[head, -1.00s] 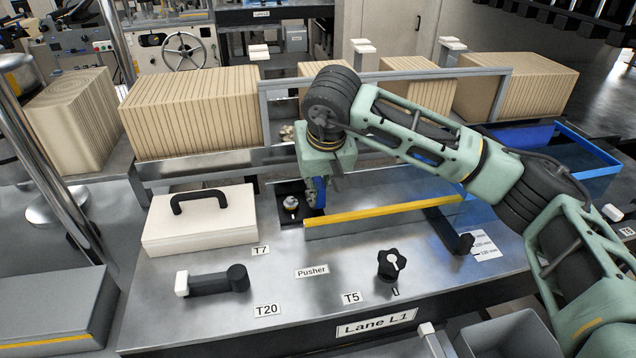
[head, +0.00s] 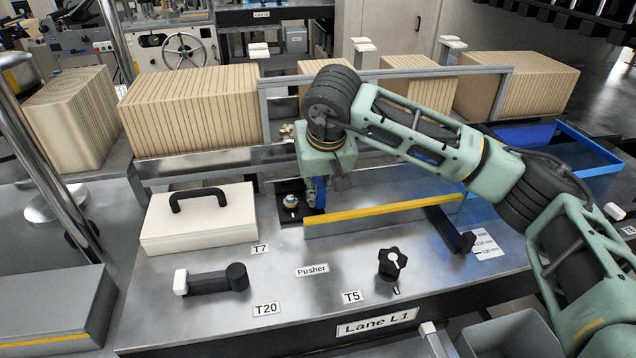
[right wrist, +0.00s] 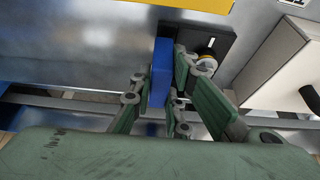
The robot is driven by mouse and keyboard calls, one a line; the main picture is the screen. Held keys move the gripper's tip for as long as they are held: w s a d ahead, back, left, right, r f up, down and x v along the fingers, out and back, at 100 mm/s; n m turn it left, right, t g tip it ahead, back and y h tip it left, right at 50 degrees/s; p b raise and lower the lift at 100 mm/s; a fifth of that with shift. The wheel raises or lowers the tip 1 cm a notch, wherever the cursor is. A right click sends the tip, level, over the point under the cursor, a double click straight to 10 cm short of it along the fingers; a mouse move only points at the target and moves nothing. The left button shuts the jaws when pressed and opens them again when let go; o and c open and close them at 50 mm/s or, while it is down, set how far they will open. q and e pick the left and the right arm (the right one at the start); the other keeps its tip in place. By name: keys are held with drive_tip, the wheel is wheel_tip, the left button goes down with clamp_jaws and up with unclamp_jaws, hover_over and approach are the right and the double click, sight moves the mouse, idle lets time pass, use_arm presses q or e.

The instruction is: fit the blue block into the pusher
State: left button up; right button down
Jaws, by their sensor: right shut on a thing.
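The blue block (right wrist: 160,72) is upright between the fingers of my right gripper (right wrist: 162,78), which is shut on it. In the head view the block (head: 319,190) is a narrow blue strip, mostly hidden by my right gripper (head: 316,186). The block is beside the dark bracket (head: 291,206) of the pusher, which carries a round metal knob; whether it is seated there I cannot tell. The "Pusher" label (head: 311,270) is on the bench top. My left gripper is not in view.
A white case with a black handle (head: 199,222) stands just left of the bracket. A yellow-edged bar (head: 384,210) lies to its right. A black star knob (head: 392,263) and a lever (head: 212,281) are at the front. Kraft stacks (head: 188,112) stand behind.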

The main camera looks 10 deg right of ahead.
drive_tip(key=shift+f+b, duration=0.3)
drive_tip(key=shift+b, duration=0.15)
idle(0.5)
drive_tip(key=c, duration=1.6)
unclamp_jaws()
